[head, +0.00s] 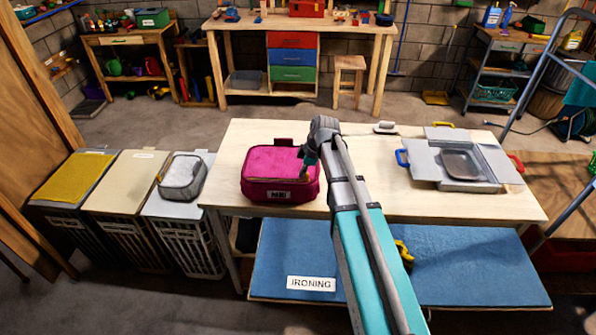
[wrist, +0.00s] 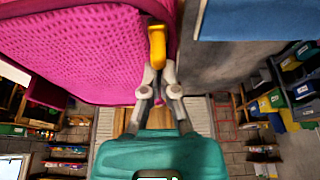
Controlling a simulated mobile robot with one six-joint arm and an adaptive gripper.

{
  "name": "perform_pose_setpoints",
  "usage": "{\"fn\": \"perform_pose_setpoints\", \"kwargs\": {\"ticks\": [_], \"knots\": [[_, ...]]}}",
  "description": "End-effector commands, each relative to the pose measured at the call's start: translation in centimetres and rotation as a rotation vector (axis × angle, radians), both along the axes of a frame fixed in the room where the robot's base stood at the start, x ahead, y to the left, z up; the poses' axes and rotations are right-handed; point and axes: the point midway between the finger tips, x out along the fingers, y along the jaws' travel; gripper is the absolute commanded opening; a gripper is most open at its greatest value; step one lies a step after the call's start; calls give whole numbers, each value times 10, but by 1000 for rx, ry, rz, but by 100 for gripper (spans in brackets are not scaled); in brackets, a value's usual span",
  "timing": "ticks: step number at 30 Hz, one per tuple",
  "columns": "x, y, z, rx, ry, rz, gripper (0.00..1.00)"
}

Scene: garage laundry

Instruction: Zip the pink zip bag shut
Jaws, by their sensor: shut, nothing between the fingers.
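The pink zip bag (head: 280,173) stands on the left part of the wooden table, with a label on its front. It also fills the upper left of the wrist view (wrist: 90,55). A yellow-orange tab (wrist: 157,46), which looks like the zip pull, shows at the bag's right edge. My gripper (head: 308,160) is at the bag's right side. In the wrist view, its fingertips (wrist: 158,70) are shut, right by the tab's near end; I cannot tell whether they touch it. The zip line is hard to make out.
The wooden table (head: 375,207) also bears an iron (head: 385,128) and a grey case (head: 425,165) with coloured handles on the right. Bins (head: 120,195) stand left of it, one with a grey pouch (head: 182,176) on top. A blue ironing mat (head: 470,265) lies below in front.

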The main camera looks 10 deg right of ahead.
Motion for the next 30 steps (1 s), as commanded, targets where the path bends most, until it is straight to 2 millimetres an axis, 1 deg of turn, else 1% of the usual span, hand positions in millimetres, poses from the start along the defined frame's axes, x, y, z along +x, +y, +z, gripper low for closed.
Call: {"fn": "perform_pose_setpoints", "kwargs": {"ticks": [17,23,28,30], "knots": [[0,11,0,0,0,13,0],[4,26,0,0,-1,14,0],[8,48,0,-1,0,12,0],[6,43,11,-1,1,10,0]]}}
